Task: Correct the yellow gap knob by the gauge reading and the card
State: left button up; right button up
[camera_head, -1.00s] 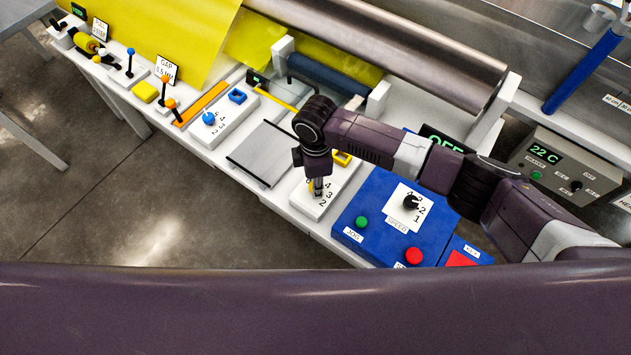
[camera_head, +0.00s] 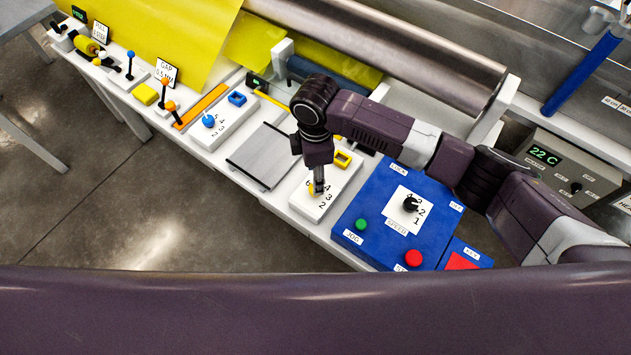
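The yellow gap knob (camera_head: 311,189) sits on a white dial block (camera_head: 308,207) with numbers around it; its pointer direction is too small to tell. My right gripper (camera_head: 318,190) points down at the knob, overlapping its right side in this view. I cannot tell whether it touches the knob, or whether its fingers are open or shut. The card (camera_head: 167,72) reads "GAP 0.5 MM". A small dark gauge display (camera_head: 257,81) with green digits stands behind the blue knob's block; its digits are too small to read. My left gripper is not in view.
A blue panel (camera_head: 375,220) with a speed dial (camera_head: 410,204), green button (camera_head: 362,224) and red button (camera_head: 413,258) is right of the dial block. Steel rollers (camera_head: 400,45) lie behind.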

notch_tip(320, 180, up, 6)
jog(key=shift+r, duration=0.15)
dwell(0.6)
